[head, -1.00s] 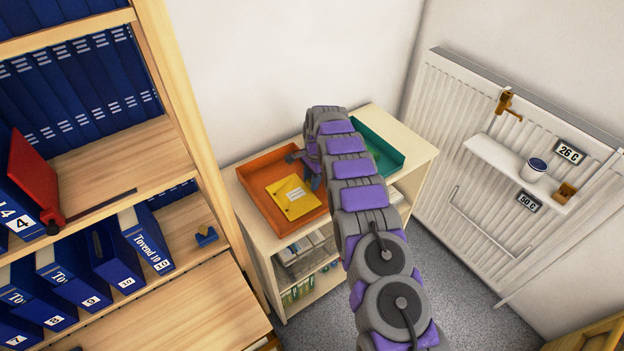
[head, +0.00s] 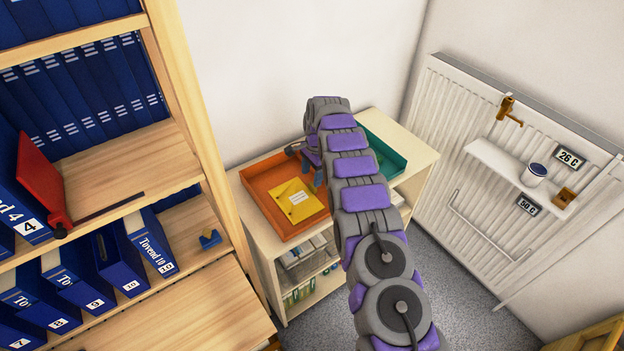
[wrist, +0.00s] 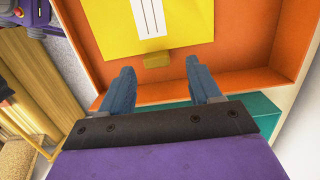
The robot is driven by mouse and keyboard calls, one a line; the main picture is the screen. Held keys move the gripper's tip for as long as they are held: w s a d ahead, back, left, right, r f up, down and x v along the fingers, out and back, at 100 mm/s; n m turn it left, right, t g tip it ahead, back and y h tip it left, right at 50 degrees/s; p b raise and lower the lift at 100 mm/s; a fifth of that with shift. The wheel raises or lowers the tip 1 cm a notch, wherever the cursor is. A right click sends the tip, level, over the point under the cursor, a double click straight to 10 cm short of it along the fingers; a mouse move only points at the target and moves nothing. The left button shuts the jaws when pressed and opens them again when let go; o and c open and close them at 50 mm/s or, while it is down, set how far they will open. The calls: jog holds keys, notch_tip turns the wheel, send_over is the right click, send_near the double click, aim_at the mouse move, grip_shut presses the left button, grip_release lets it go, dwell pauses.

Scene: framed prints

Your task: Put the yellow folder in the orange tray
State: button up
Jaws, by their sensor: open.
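The yellow folder (head: 298,200) lies flat inside the orange tray (head: 262,184), on the tray's floor. It has a white label and a small tab, and it also shows in the wrist view (wrist: 100,30). The orange tray shows in the wrist view (wrist: 230,82) too. My gripper (wrist: 160,78) is open, its two blue-grey fingers apart on either side of the folder's tab and not closed on it. In the head view my gripper (head: 308,165) is over the right part of the tray, partly hidden by my arm.
A teal tray (head: 385,155) stands right of the orange one on the same low cabinet (head: 425,152). A wooden shelf with blue binders (head: 62,292) stands at the left. A radiator (head: 450,130) with a small white shelf (head: 500,165) is on the right.

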jog(key=s+d+r+n+p, duration=0.1)
jog(key=s+d+r, duration=0.15)
jog(key=r, duration=0.75)
jog(key=s+d+r+n+p, duration=0.15)
jog(key=s+r, duration=0.25)
jog(key=r, duration=0.5)
jog(key=s+d+r+n+b, duration=0.1)
jog(key=s+d+r+n, duration=0.1)
jog(key=s+r, duration=0.35)
jog(key=s+d+r+n, duration=0.1)
jog(key=s+d+r, duration=0.15)
jog(key=s, duration=0.65)
jog(key=s+d+n, duration=0.2)
jog(key=s, duration=1.5)
jog(key=s+d+f+n+g+h, duration=0.1)
jog(key=s+d+n, duration=0.2)
jog(key=s, duration=1.4)
jog(key=shift+s+f+n, duration=0.15)
jog(key=shift+n, duration=0.2)
